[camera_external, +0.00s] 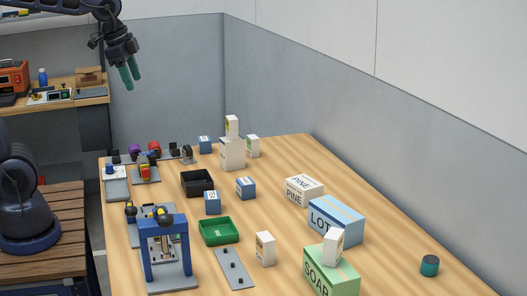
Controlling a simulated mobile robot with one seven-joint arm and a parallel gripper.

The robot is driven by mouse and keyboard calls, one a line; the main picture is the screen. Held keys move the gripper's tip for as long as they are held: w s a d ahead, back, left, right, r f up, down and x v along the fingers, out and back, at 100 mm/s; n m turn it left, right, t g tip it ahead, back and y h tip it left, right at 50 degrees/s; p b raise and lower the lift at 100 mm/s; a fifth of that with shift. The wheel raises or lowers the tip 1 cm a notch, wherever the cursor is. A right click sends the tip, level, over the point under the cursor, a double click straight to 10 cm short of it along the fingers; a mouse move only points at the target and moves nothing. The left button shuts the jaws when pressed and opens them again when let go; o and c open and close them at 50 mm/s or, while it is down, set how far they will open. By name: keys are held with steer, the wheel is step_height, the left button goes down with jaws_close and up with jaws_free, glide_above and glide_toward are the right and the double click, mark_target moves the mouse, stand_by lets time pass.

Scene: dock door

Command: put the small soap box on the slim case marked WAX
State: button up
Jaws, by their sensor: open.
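My gripper (131,78) is open and empty, raised high at the upper left, well clear of the table. No WAX lettering can be read. A white case (232,155) at the back carries a small white box with a yellowish mark (232,127). A small white box with a green mark (253,146) stands just right of that case; its label is too small to read. A large green case marked SOAP (330,280) at the front right carries a small white box (333,248). I cannot tell for certain which small box is soap.
A white PINE case (303,192) and a blue case marked LOT (336,222) stand at right. A small white box (265,248), several small blue boxes, a green tray (218,232), a black tray (197,184) and a blue press frame (165,250) occupy the table (400,285).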

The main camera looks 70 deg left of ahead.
steer(key=s+d+f+n, duration=0.1)
steer(key=s+f+n, duration=0.1)
steer(key=s, duration=0.4)
steer(key=s+d+f+n+t, duration=0.1)
steer(key=s+d+f+n, duration=0.1)
steer(key=s, duration=0.3)
steer(key=shift+s+f+n+h, duration=0.3)
steer(key=shift+s, duration=0.1)
